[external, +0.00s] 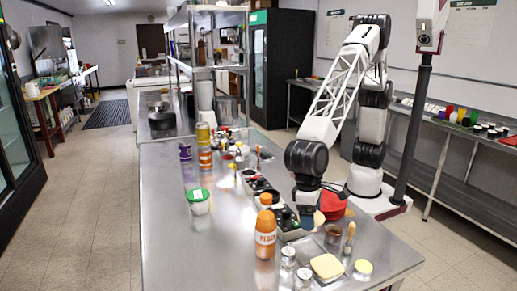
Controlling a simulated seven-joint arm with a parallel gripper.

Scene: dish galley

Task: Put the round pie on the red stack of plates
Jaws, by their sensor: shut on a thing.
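My gripper (309,213) points down over the right side of the steel counter. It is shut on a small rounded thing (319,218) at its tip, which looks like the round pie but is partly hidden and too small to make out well. The red stack of plates (334,206) stands just to the right of and behind my gripper, and its left part is hidden by the gripper. The held thing overlaps the front edge of the red stack in this view; I cannot tell whether they touch.
An orange bottle (265,235) and a green-lidded tub (198,202) stand to the left. A dark-compartment tray (262,190) lies beside my gripper.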

